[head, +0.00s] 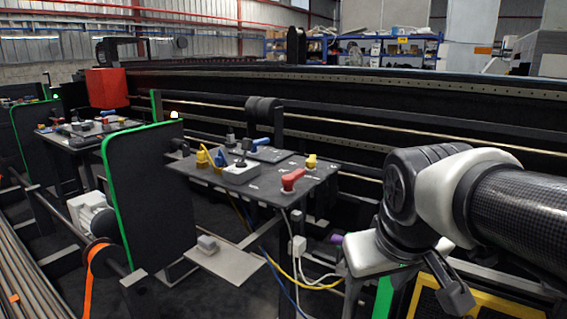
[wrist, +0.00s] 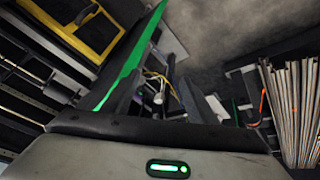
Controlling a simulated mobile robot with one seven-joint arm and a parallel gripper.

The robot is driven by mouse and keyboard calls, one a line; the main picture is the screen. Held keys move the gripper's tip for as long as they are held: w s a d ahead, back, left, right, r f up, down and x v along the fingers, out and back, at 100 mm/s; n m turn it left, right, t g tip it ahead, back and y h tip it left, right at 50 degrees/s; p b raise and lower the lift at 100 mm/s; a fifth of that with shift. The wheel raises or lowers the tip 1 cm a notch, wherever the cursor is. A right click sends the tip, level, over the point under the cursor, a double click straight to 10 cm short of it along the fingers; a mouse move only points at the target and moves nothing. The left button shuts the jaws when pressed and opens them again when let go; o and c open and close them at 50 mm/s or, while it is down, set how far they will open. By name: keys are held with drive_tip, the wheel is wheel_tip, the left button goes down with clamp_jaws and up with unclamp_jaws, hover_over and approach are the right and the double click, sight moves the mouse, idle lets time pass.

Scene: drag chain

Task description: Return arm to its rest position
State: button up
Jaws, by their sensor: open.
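My arm (head: 430,200) reaches in from the right edge of the head view, with a patterned black link and a pale grey and black joint. It bends down at this joint. My gripper (head: 445,285) is at the lower right, below the joint, and is open. Its fingertips are small and partly hidden there, and I see nothing held between them.
A dark table (head: 265,185) with red, yellow and blue parts stands left of my arm. A green-edged black panel (head: 150,200) stands farther left. A long dark beam (head: 350,95) runs behind. A yellow-framed item (head: 480,303) lies below my arm. Cables hang from the table.

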drive_tip(key=s+f+m, duration=0.1)
drive_tip(key=s+m, duration=0.1)
drive_tip(key=s, duration=0.4)
wheel_tip(320, 180, up, 23)
drive_tip(key=p, duration=2.3)
drive_tip(key=shift+s+a+r+y+p, duration=0.2)
drive_tip(key=shift+s+a+y+p, duration=0.1)
drive_tip(key=shift+a+p, duration=0.1)
